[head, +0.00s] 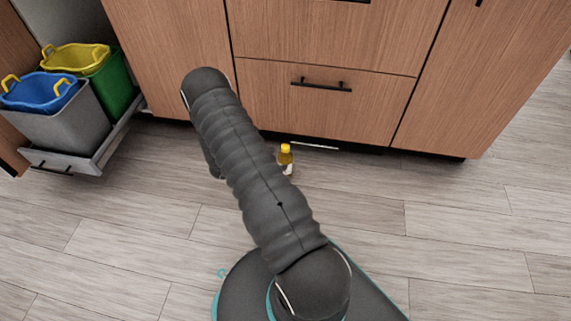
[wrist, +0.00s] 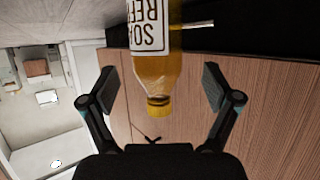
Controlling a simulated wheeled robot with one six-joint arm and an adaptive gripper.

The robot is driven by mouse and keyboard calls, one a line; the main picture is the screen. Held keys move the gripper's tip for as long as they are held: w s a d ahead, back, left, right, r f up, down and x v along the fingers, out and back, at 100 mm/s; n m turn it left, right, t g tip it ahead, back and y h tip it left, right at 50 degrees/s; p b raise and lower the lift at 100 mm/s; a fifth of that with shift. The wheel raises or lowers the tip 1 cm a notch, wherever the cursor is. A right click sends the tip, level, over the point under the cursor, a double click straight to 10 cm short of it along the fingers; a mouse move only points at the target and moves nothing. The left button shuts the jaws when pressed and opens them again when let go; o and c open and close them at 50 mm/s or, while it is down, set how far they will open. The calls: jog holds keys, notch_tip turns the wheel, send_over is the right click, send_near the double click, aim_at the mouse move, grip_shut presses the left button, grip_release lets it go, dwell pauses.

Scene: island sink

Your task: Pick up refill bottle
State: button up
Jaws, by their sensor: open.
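The refill bottle (head: 286,158) has a yellow cap and amber contents. In the head view it stands on the wood floor near the cabinet base, partly hidden by my arm. In the wrist view the refill bottle (wrist: 157,70) appears upside down, with a white label lettered in black and its cap toward my gripper. My gripper (wrist: 160,88) is open, with one finger on each side of the bottle's neck and shoulder and a visible gap on both sides. In the head view my arm hides the gripper.
Wooden cabinets with a drawer handle (head: 321,85) rise just behind the bottle. The floor (head: 460,220) at right is clear.

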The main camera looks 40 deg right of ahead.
aim_at(286, 158)
jog(key=x, duration=0.4)
jog(key=shift+s, duration=0.15)
jog(key=c, duration=1.4)
jog(key=shift+o, duration=0.2)
